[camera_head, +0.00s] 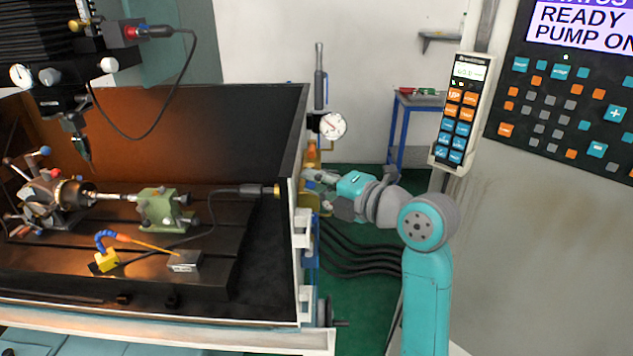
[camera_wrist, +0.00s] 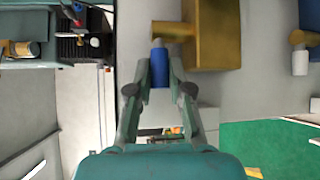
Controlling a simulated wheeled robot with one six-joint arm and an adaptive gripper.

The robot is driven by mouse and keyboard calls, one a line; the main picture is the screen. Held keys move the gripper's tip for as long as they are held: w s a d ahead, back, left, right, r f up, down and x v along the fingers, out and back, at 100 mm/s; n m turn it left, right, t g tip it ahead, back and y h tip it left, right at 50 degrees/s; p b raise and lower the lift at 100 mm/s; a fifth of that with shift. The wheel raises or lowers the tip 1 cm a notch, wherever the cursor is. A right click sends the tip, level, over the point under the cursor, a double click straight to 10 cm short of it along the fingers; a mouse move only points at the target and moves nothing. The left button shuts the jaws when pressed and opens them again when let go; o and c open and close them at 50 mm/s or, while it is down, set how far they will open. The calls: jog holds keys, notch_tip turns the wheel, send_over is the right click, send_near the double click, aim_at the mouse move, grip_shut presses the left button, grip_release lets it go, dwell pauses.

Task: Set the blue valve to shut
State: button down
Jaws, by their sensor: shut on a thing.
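The blue valve's handle (camera_wrist: 160,68) is a short blue grip with a pale collar in the wrist view. It hangs straight down in that picture from a brass stem beside a brass block (camera_wrist: 216,36). My gripper (camera_wrist: 159,80) has one finger on each side of the blue grip and is shut on it. In the head view my gripper (camera_head: 320,188) is at the outer right side of the machine's tray, by the brass-coloured block (camera_head: 308,198). The handle is hidden there behind my fingers.
A pressure gauge (camera_head: 332,126) stands above my gripper. Black hoses (camera_head: 365,255) hang below. The machine's tray wall (camera_head: 297,130) is close on the left.

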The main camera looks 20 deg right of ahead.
dwell(0.3)
jog(key=c, duration=1.3)
grip_release()
jog(key=shift+c, duration=0.2)
jog(key=v, duration=1.2)
jog(key=shift+a, duration=0.2)
jog(key=shift+s, duration=0.1)
jog(key=x, duration=1.2)
jog(key=shift+d, duration=0.3)
